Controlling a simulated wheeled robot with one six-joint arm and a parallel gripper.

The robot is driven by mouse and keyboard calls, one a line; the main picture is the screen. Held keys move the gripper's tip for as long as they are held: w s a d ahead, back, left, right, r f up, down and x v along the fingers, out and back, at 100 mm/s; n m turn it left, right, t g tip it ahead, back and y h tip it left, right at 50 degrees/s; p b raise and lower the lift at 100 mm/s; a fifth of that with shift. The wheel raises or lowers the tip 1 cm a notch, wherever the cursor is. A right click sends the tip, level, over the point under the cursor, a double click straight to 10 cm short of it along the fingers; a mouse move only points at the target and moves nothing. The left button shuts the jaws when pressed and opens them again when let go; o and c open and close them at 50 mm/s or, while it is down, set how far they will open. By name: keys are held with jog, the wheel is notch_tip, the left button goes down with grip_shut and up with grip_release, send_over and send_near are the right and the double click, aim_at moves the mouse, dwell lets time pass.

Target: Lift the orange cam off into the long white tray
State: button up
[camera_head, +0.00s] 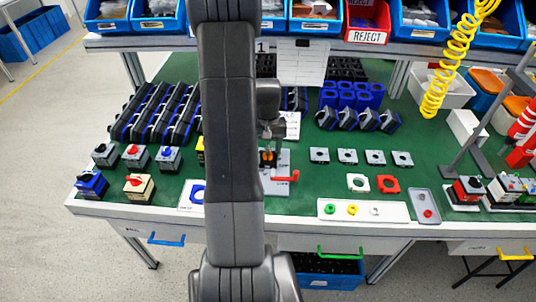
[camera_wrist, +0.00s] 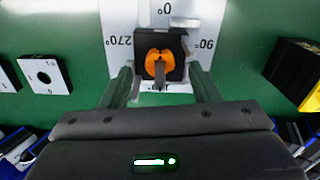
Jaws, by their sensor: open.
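The orange cam (camera_wrist: 152,66) sits on a black block on a white plate (camera_wrist: 118,30) marked 0°, 90° and 270°. A dark grey piece covers the cam's middle. My gripper (camera_wrist: 161,74) is open, with one finger on each side of the block and no visible contact. In the head view the cam (camera_head: 265,157) shows small and partly hidden under my gripper (camera_head: 271,145). The long white tray (camera_head: 391,212) lies at the front edge of the table to the right, holding green, yellow and white ring-like parts.
Several grey square plates (camera_head: 347,156) lie further right. A white ring plate (camera_head: 357,182) and a red ring plate (camera_head: 388,184) lie behind the tray. A grey tray (camera_head: 426,200) holds a red part.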

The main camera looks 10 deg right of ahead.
jog(key=shift+f, duration=0.85)
jog(key=c, duration=1.2)
notch_tip(320, 180, up, 10)
jog(key=shift+r+b, duration=0.1)
jog(key=shift+b, duration=0.3)
notch_tip(320, 180, up, 8)
jog(key=p, duration=0.6)
jog(key=shift+r, duration=0.2)
